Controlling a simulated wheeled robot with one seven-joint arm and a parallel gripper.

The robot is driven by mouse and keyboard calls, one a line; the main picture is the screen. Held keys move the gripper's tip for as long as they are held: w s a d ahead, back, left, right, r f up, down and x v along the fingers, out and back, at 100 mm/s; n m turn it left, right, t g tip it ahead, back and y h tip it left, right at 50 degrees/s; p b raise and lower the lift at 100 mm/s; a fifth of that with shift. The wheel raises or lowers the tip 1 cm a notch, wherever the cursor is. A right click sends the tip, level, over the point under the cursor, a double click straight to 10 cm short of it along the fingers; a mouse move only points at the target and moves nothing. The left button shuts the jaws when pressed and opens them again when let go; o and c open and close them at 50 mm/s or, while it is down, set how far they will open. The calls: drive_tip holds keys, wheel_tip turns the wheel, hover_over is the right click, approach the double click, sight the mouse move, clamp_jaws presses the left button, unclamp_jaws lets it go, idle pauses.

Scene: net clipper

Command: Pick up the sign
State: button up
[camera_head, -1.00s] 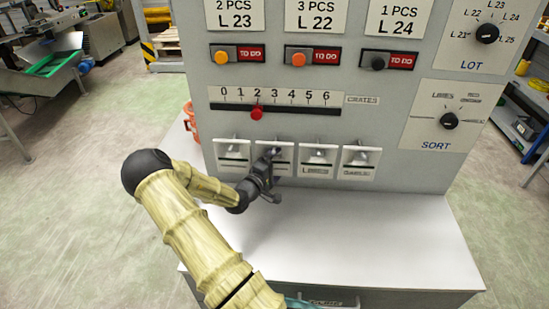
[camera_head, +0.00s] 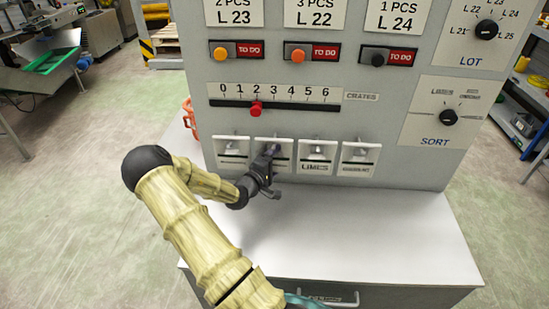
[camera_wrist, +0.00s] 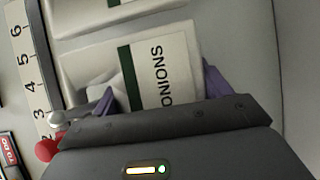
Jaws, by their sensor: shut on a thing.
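The sign reading ONIONS is a white card with a dark green stripe, lying turned sideways in the wrist view (camera_wrist: 172,72). My gripper (camera_wrist: 160,98) has its purple-grey fingers on either side of this card, shut on it. In the head view my gripper (camera_head: 272,158) is at the second of the white framed holders (camera_head: 258,142) in the panel's lower row and covers much of it. The sign's lettering is hidden there. I cannot tell whether the sign is clear of its holder.
Neighbouring holders stand close by: one left (camera_head: 232,142), the LIMES holder (camera_head: 317,144) and another (camera_head: 359,146) right. Above them is a slider with a red knob (camera_head: 256,108). The white ledge (camera_head: 350,235) below is bare. An orange object (camera_head: 189,118) stands left of the panel.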

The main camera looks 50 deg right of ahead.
drive_tip(key=shift+r, duration=0.1)
drive_tip(key=shift+r+b, duration=0.25)
drive_tip(key=shift+b, duration=0.05)
drive_tip(key=shift+s+a+r, duration=0.1)
drive_tip(key=shift+a+r, duration=0.1)
drive_tip(key=s+a+b, duration=0.3)
drive_tip(key=s+a, duration=0.5)
drive_tip(key=a, duration=0.2)
wheel_tip(320, 180, up, 14)
drive_tip(key=p, duration=0.2)
drive_tip(key=shift+d, duration=0.15)
drive_tip(key=o, duration=0.4)
drive_tip(key=c, duration=0.7)
